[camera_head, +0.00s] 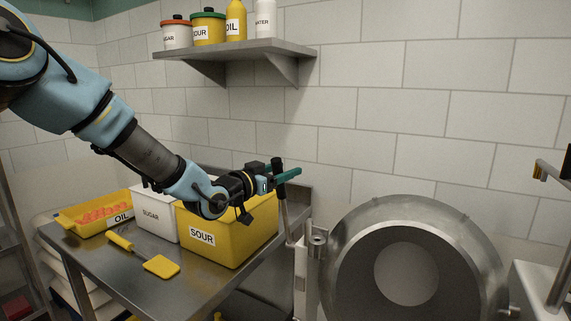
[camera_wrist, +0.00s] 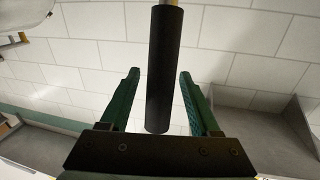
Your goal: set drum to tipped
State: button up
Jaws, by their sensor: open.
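The drum (camera_head: 355,235) is a large round steel pan at the right of the head view, its dark opening (camera_head: 405,272) facing me. A lever with a black grip (camera_head: 277,172) stands upright on a steel bracket just left of the drum. My gripper (camera_head: 291,174) reaches over the yellow SOUR bin to this lever. In the wrist view the black lever grip (camera_wrist: 163,75) stands between the two green fingers of my gripper (camera_wrist: 157,95), with a gap on both sides. The fingers are open. In the head view the lever partly hides the fingers.
A steel table (camera_head: 125,262) holds the yellow SOUR bin (camera_head: 230,243), a white SUGAR bin (camera_head: 150,226), a yellow OIL tray (camera_head: 78,223) and a yellow scraper (camera_head: 161,266). A wall shelf (camera_head: 235,49) with several containers hangs above. The wall right of the lever is bare.

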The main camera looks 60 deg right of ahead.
jog(key=shift+s+d, duration=0.1)
jog(key=shift+d, duration=0.4)
grip_shut()
dwell(1.2)
